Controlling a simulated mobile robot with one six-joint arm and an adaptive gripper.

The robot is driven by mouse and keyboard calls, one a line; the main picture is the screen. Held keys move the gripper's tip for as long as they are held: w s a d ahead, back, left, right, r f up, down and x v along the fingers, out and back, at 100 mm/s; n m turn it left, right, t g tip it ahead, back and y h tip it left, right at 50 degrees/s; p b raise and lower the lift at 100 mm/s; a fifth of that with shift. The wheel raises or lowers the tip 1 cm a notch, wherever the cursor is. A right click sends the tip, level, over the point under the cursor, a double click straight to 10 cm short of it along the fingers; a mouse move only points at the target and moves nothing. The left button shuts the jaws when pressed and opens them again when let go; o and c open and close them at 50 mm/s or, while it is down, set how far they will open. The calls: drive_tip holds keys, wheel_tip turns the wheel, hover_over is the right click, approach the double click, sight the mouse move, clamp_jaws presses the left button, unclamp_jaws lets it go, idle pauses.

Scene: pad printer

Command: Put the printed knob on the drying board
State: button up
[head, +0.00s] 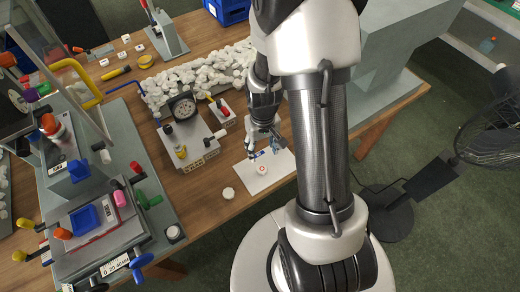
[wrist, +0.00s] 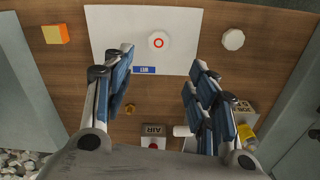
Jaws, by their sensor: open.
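The printed knob is white with a red ring (head: 262,169) and rests on a white board (head: 247,183) lying on the wooden table. In the wrist view the knob (wrist: 158,41) shows near the middle of the board (wrist: 112,28), close to a blue label reading WET (wrist: 144,70). My gripper (head: 266,149) is open and empty, just behind the knob in the head view. In the wrist view the knob sits ahead of and between the spread fingertips (wrist: 160,62), with nothing touching it.
A plain white knob (head: 228,193) lies on the table beside the board. A gauge unit (head: 187,130) and a heap of white pieces (head: 190,80) stand behind. The printer (head: 105,215) fills the left. An orange-yellow block (wrist: 55,34) lies past the board. A fan (head: 490,135) stands right.

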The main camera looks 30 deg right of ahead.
drive_tip(key=a+r+t, duration=0.1)
drive_tip(key=a+r, duration=0.2)
drive_tip(key=r, duration=0.8)
drive_tip(key=s+a+r+n+t, duration=0.1)
drive_tip(key=s+a+r, duration=0.2)
drive_tip(key=s+r, duration=0.3)
drive_tip(key=s+a+r+t, duration=0.2)
drive_tip(key=s+a+r, duration=0.2)
drive_tip(key=s+r, duration=0.3)
wheel_tip(320, 180, up, 4)
drive_tip(key=shift+s+a+f+n+t, duration=0.1)
drive_tip(key=shift+s+a+n+t, duration=0.2)
drive_tip(key=shift+n, duration=0.1)
drive_tip(key=shift+w, duration=0.1)
